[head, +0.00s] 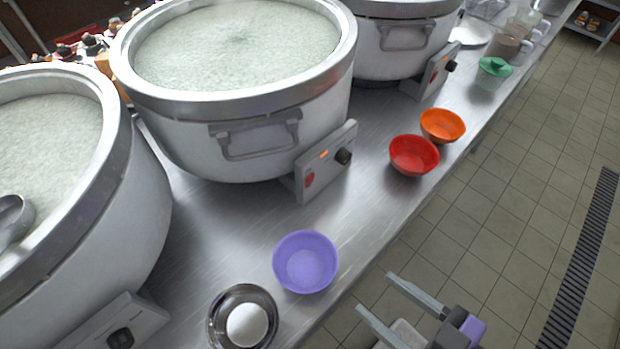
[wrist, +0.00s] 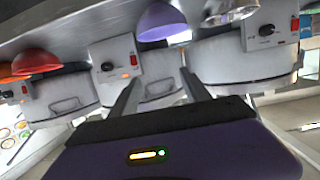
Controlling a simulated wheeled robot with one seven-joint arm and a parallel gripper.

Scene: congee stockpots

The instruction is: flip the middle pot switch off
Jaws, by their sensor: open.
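The middle pot (head: 228,132) is a large silver stockpot full of pale congee. Its grey control panel (head: 325,162) faces the counter's front edge, with a red switch (head: 309,180), a small lit orange light (head: 323,155) and a black knob (head: 344,156). In the wrist view, which looks upside down, this panel (wrist: 115,58) is left of the fingers, its orange light also lit. The switch's exact position is too small to tell. My gripper (head: 376,294) is open and empty, off the counter's front edge, apart from the panel. It also shows in the wrist view (wrist: 162,72).
A purple bowl (head: 306,262) and a steel bowl with a white round thing (head: 246,326) stand on the counter near my gripper. Red (head: 414,155) and orange (head: 443,125) bowls stand right of the panel. Other pots flank the middle one. The tiled floor (head: 520,190) is clear.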

